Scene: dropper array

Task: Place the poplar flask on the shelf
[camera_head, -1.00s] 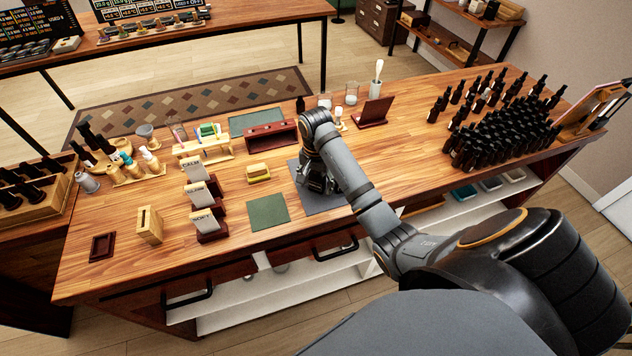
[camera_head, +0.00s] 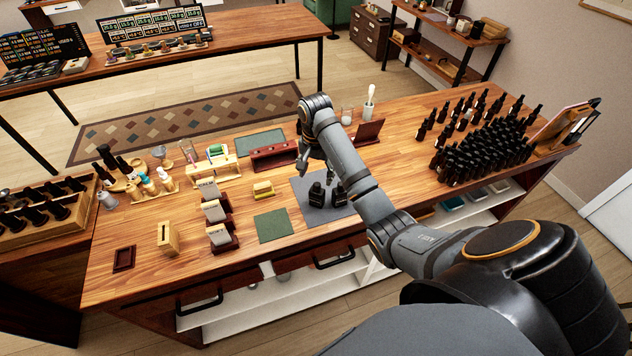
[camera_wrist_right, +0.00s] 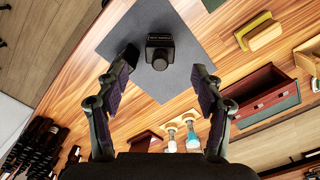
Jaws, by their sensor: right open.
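I cannot read in the head view which is the poplar flask. White shelves (camera_head: 290,290) run under the counter. My left gripper is not in view.
Many dark bottles (camera_head: 485,150) crowd the counter's right end. A dark red rack (camera_head: 274,157), a yellow block (camera_head: 263,189), card holders (camera_head: 217,212) and a green mat (camera_head: 273,225) are left of the gripper. A wooden shelf unit (camera_head: 445,68) stands at the back right.

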